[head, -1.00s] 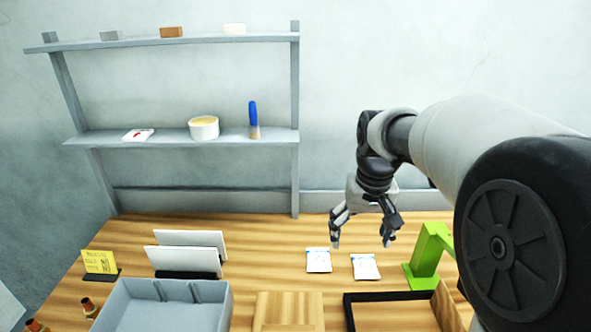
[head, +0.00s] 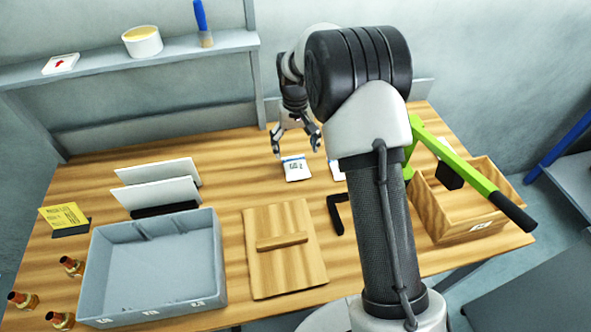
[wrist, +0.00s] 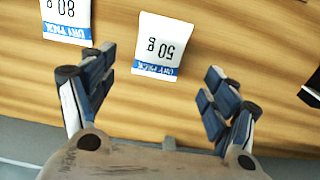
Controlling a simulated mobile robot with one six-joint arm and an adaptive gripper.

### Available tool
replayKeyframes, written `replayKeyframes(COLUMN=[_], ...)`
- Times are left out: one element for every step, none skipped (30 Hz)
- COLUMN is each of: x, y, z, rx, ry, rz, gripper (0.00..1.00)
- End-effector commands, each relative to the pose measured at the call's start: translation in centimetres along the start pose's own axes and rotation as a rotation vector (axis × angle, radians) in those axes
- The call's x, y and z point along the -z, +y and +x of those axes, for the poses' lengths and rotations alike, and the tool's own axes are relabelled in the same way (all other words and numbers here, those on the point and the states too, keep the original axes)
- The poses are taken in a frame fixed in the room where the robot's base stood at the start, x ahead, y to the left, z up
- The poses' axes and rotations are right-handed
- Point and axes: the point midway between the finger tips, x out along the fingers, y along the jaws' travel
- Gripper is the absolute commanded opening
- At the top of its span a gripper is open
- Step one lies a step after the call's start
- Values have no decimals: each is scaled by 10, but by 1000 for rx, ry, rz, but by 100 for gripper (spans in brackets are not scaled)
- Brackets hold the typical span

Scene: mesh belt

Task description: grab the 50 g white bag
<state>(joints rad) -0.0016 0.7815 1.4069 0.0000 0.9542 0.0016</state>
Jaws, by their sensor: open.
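The 50 g white bag (wrist: 160,45) lies flat on the wooden bench, its label upside down in the wrist view with a blue band on the near edge. In the head view the bag (head: 296,170) is just below my gripper (head: 296,149). My gripper, also in the wrist view (wrist: 162,78), is open and empty, its fingers either side of the line to the bag, not touching it as far as I can see. A similar 80 g bag (wrist: 68,22) lies beside it, cut by the frame; in the head view this bag (head: 336,171) is partly hidden by my arm.
A grey bin (head: 210,255), a wooden board with a handle (head: 258,270) and white panels on a black stand (head: 165,210) are to the left. A green lever tool (head: 450,158) and a wooden box (head: 450,236) are to the right. A shelf (head: 100,68) is behind.

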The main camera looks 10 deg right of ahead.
Motion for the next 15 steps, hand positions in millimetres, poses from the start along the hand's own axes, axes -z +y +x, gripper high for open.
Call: replayKeyframes(x=[0, 0, 0, 0, 0, 0, 0, 0, 0, 0, 0, 1, 1, 1, 1], y=[0, 0, 0, 0, 0, 0, 0, 0, 0, 0, 0, 0, 1, 1, 1], z=[10, 14, 17, 19, 21, 22, 23, 24, 26, 28, 31, 36, 41, 46, 52], rx=[0, 0, 0, 0, 0, 0, 0, 0, 0, 0, 0, 0, 0, 0, 0], ry=[-2, -1, 0, 0, 1, 1, 1, 1, 1, 0, 0, 0, 0, -1, -1], rz=[0, 0, 0, 0, 0, 0, 0, 0, 0, 0, 0, 0, 0, 0, 0], gripper=[80, 80, 80, 80, 80, 80, 80, 80, 80, 80, 80, 80, 80, 80, 80])
